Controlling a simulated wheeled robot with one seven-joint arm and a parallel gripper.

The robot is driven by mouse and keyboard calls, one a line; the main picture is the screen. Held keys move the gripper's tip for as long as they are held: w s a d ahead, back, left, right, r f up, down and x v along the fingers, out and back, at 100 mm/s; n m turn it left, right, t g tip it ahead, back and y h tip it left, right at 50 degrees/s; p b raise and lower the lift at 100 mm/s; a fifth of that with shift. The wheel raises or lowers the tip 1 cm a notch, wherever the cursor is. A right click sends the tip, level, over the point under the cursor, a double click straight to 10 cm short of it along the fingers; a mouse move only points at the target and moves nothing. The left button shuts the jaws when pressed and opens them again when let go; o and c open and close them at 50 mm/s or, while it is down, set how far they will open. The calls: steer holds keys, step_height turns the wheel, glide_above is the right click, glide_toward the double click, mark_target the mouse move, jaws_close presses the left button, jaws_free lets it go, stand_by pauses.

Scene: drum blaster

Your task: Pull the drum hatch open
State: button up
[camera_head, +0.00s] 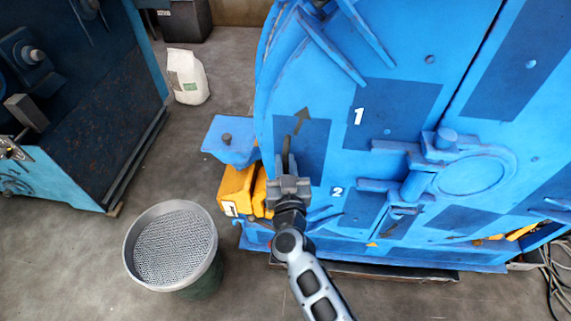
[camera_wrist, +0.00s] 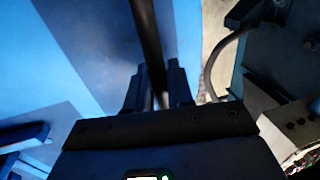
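The blue drum blaster (camera_head: 420,75) fills the right of the head view, its front marked 1 and 2. A dark, slim upright bar (camera_head: 286,152), apparently the hatch handle, stands at the left of this front beside a dark panel with an arrow. My gripper (camera_head: 288,180) is at the lower part of this bar. In the wrist view the bar (camera_wrist: 147,35) runs down between the two fingers of my gripper (camera_wrist: 158,88). The fingers stand apart on either side of it; whether both press on it I cannot tell. No open gap into the drum shows.
A round bin with a mesh top (camera_head: 172,247) stands on the floor at lower left. Yellow parts (camera_head: 236,190) and a blue bracket (camera_head: 229,141) stick out left of the front. A white bag (camera_head: 187,78) and a dark blue machine (camera_head: 85,95) stand farther left, with clear floor between.

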jaws_close()
